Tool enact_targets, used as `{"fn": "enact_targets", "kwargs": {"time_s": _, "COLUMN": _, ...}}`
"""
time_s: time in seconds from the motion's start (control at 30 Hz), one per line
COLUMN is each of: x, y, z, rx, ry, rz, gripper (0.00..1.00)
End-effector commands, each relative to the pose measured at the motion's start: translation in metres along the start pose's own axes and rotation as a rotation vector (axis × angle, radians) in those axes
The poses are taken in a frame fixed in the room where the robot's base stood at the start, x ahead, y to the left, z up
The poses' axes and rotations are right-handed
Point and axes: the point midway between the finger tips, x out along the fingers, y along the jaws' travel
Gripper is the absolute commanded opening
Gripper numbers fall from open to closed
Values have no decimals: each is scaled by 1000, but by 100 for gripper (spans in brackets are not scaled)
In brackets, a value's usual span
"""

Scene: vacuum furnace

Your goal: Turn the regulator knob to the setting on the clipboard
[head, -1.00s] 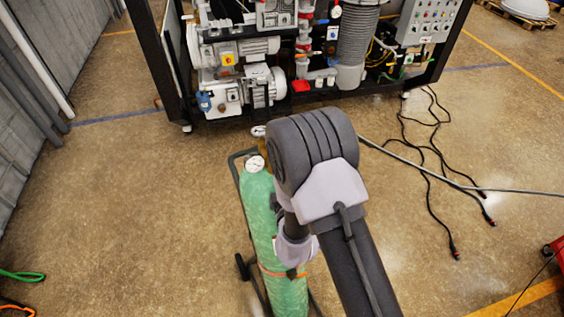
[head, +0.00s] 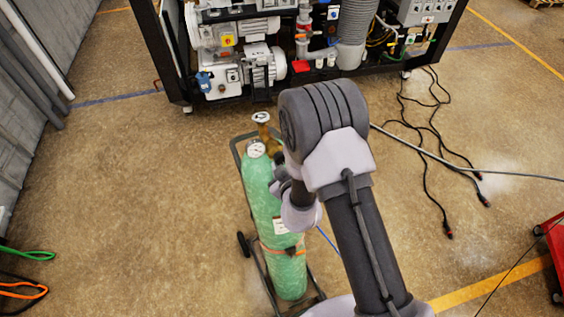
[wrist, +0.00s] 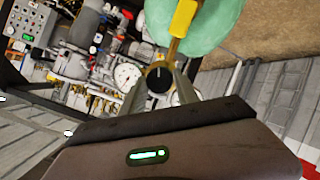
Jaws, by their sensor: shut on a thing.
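The regulator knob (wrist: 159,78) is black with a light pointer line and shows in the wrist view between my fingers. My gripper (wrist: 160,82) is shut on it. A round white pressure gauge (wrist: 127,75) sits just left of the knob; its reading is too small to tell. The green gas cylinder (head: 263,205) stands upright in the head view with a brass valve (head: 266,135) and a white gauge (head: 256,149) at its top. My arm hides the knob and my fingers there. I see no clipboard in either view.
The cylinder stands on a dark wheeled cart (head: 243,243). The furnace frame (head: 175,62) with pumps and pipes is beyond it. Black cables (head: 430,150) lie on the floor to the right, and a red cart (head: 550,250) is at the right edge.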

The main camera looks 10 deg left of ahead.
Motion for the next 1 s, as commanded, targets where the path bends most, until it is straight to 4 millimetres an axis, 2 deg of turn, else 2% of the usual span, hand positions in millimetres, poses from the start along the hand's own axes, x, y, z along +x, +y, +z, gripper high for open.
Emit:
{"fn": "enact_targets", "kwargs": {"time_s": 0.63, "x": 0, "y": 1, "z": -1, "rx": 43, "ry": -2, "rz": -10, "gripper": 0}}
{"fn": "enact_targets", "kwargs": {"time_s": 0.67, "x": 0, "y": 1, "z": -1, "rx": 43, "ry": -2, "rz": -10, "gripper": 41}}
{"fn": "enact_targets", "kwargs": {"time_s": 0.73, "x": 0, "y": 1, "z": -1, "rx": 43, "ry": -2, "rz": -10, "gripper": 54}}
{"fn": "enact_targets", "kwargs": {"time_s": 0.77, "x": 0, "y": 1, "z": -1, "rx": 42, "ry": -2, "rz": -10, "gripper": 58}}
{"fn": "enact_targets", "kwargs": {"time_s": 1.0, "x": 0, "y": 0, "z": 0, "rx": 42, "ry": -3, "rz": -11, "gripper": 58}}
